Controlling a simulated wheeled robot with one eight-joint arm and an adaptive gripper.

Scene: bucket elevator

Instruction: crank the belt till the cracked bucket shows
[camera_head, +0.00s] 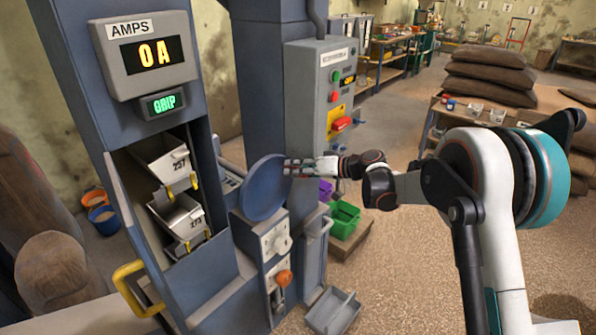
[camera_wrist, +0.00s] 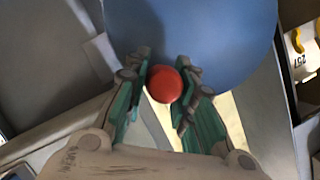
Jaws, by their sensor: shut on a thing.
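The blue crank wheel (camera_head: 265,188) stands on the right side of the elevator housing. Its red knob (camera_wrist: 164,84) shows in the wrist view between the fingers of my gripper (camera_wrist: 166,92), which is shut on it. In the head view my gripper (camera_head: 296,167) is at the wheel's right rim and hides the knob. The open window shows an upper bucket (camera_head: 160,163) marked like 257 and a lower bucket (camera_head: 180,217) marked like 273. Both are pale with yellow brackets. I can make out no crack on either. A bucket edge also shows in the wrist view (camera_wrist: 301,58).
The amps display (camera_head: 145,54) reads 0 A, and a green display (camera_head: 163,103) below reads GRIP. A control box (camera_head: 322,95) with a red handle stands behind my gripper. An orange knob (camera_head: 284,278) and a grey tray (camera_head: 332,311) are below the wheel. Open floor lies right.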

